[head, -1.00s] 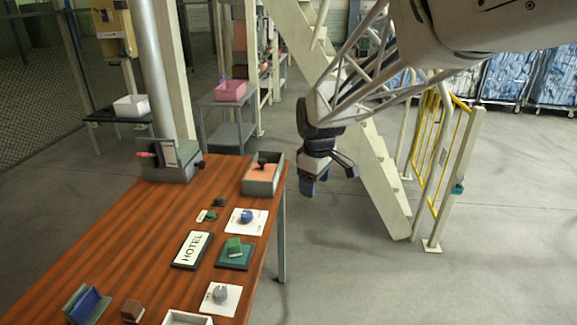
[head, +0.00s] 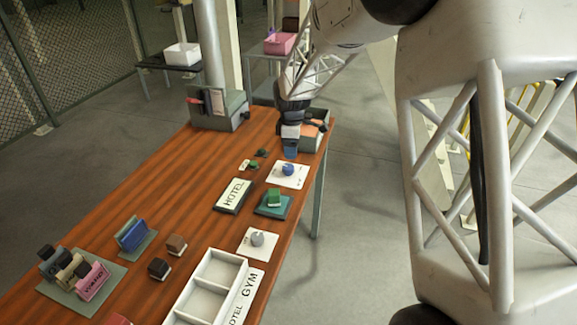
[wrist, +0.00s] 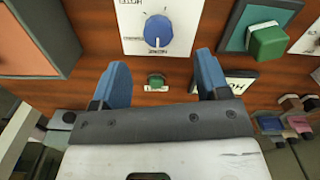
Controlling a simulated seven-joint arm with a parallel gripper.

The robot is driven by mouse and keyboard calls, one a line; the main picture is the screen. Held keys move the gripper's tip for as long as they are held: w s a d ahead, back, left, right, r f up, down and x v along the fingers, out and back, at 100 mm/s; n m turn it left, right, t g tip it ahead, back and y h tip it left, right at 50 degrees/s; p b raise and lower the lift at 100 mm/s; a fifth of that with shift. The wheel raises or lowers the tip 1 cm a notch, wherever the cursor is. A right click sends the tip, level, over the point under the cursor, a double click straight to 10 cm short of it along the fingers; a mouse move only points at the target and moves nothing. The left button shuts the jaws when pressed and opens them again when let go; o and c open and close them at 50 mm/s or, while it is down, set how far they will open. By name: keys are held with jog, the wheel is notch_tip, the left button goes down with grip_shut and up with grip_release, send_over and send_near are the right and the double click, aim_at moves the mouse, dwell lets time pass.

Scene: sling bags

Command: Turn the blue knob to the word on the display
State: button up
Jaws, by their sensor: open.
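The blue knob (head: 288,170) sits on a white square plate (head: 298,181) near the table's right edge. In the wrist view the knob (wrist: 158,31) shows a white pointer mark at its lower side, with small words around it on the plate. The display (head: 233,194) is a dark-framed sign reading HOTEL, left of and nearer than the knob. My gripper (head: 290,152) is above the table just beyond the knob. In the wrist view its two blue fingers (wrist: 160,82) are apart and empty, with the knob ahead between them, not touched.
A grey knob (head: 257,239) on a white plate and a green block (head: 274,197) on a teal base stand nearer. A white divided tray (head: 248,270) lies in front. The table's left middle is clear.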

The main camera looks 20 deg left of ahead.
aim_at(288, 166)
jog(key=shift+w+a+f, duration=0.15)
jog(key=shift+a+f, duration=0.3)
jog(key=shift+a, duration=0.15)
jog(key=shift+f, duration=3.9)
jog(key=c, duration=0.9)
jog(key=shift+c, duration=0.2)
